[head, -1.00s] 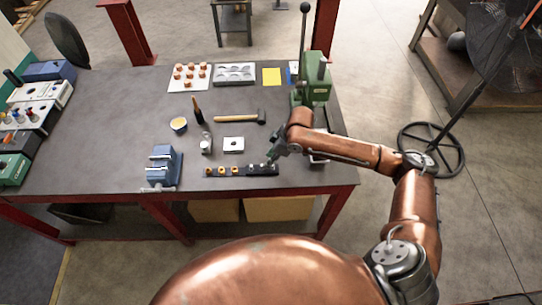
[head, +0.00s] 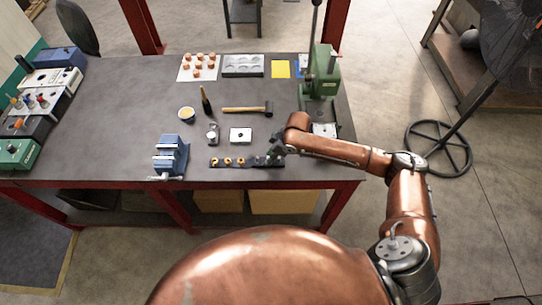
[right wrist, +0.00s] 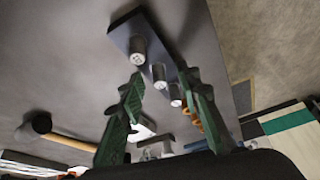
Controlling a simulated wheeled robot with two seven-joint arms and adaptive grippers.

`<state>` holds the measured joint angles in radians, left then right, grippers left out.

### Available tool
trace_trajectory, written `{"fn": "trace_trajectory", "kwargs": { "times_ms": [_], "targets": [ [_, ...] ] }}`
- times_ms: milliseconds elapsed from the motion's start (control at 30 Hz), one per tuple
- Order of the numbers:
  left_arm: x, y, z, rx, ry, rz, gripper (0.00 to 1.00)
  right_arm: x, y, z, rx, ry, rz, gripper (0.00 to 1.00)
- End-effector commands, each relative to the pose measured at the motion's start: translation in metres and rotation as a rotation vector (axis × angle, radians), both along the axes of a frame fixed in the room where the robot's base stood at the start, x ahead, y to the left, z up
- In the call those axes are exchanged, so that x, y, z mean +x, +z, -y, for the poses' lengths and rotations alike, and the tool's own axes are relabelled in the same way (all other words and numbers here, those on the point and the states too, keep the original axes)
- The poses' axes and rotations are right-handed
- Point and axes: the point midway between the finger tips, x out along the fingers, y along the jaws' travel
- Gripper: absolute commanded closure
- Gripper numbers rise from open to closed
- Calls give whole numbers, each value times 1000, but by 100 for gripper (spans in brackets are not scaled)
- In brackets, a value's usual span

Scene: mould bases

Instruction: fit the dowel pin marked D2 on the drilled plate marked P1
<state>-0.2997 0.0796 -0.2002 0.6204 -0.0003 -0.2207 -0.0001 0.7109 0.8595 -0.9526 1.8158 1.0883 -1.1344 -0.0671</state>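The black pin rack (head: 248,163) lies near the front edge of the bench, with orange-gold rings to the left and grey pins at its right end. In the right wrist view the rack (right wrist: 124,32) carries silver pins (right wrist: 139,48), (right wrist: 160,73) and (right wrist: 175,93) in a row; I cannot read which is D2. My right gripper (right wrist: 162,80) is open, its green fingers apart around the line to the middle pin. In the head view my right gripper (head: 275,154) is over the rack's right end. A white plate with a dark hole (head: 241,135) lies behind the rack; its mark is unreadable. My left gripper is out of view.
A blue vise (head: 171,155) stands left of the rack. A green press (head: 323,75) stands at the right. The bench's left middle is clear.

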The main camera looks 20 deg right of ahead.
Motion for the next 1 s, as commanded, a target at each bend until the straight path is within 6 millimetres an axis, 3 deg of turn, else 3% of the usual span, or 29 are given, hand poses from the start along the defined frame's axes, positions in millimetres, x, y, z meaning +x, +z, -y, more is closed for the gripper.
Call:
{"fn": "trace_trajectory", "kwargs": {
  "times_ms": [67,500,1000],
  "targets": [
    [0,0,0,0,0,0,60,0,0,0,0,0,0,69],
    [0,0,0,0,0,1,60,0,0,0,0,0,0,100],
    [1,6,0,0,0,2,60,0,6,0,0,0,1,100]
  ]
}}
